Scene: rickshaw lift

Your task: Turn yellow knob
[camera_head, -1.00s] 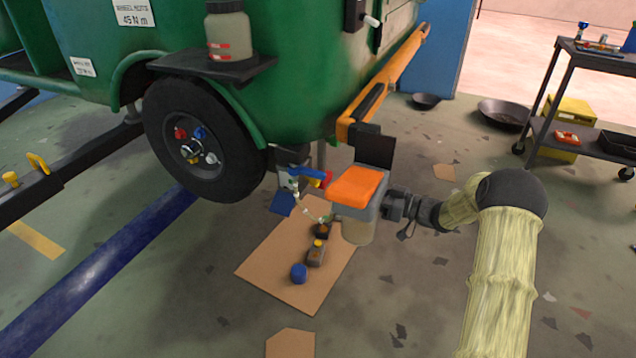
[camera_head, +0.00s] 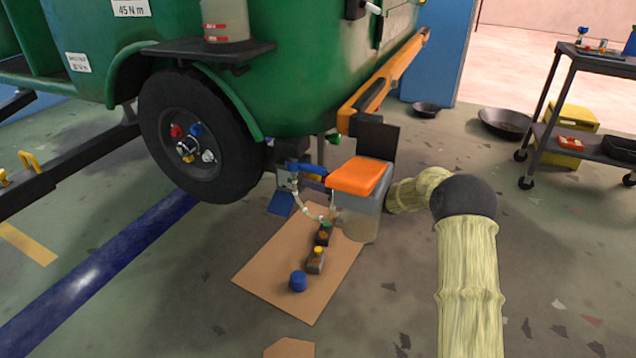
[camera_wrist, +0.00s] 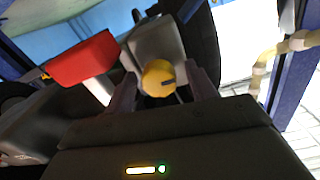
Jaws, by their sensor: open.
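The round yellow knob (camera_wrist: 158,78), with a dark slot mark, sits on the end of a grey block-shaped body (camera_wrist: 152,42) in the wrist view. My gripper (camera_wrist: 165,90) is open with one finger on each side of the knob. I see a gap to the right finger; whether the left finger touches is unclear. In the head view my gripper is hidden behind the grey container with the orange lid (camera_head: 359,177), and I cannot make out the knob there.
A red flat part (camera_wrist: 82,58) lies left of the knob, and a cream hose (camera_wrist: 282,48) is at right. In the head view a black wheel (camera_head: 195,140) stands left of the blue lever (camera_head: 310,169). Small bottles stand on cardboard (camera_head: 285,265).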

